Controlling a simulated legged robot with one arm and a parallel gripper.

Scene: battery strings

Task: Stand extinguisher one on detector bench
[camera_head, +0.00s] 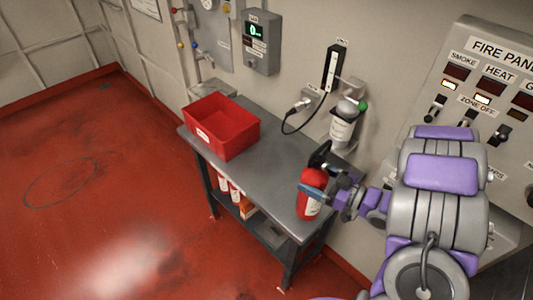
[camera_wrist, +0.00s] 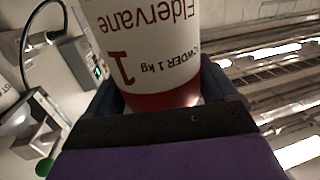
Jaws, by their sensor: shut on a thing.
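Extinguisher one (camera_head: 311,181) is a small red cylinder with a white label and black top. In the head view it appears upright over the right, near end of the detector bench (camera_head: 268,174), a grey metal table. I cannot tell whether its base touches the top. My gripper (camera_head: 317,191) is shut around its body from the right. In the wrist view the extinguisher's label (camera_wrist: 150,45) reads "1" and "POWDER 1 kg", upside down, with a dark finger on each side. Its top is out of the wrist view.
A red open bin (camera_head: 222,128) stands on the bench's left end. A grey bottle (camera_head: 342,128) hangs on the wall behind, near a cabled black device (camera_head: 334,69). More red cylinders (camera_head: 229,187) sit on the shelf below. The fire panel (camera_head: 480,85) is at right. The middle bench top is bare.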

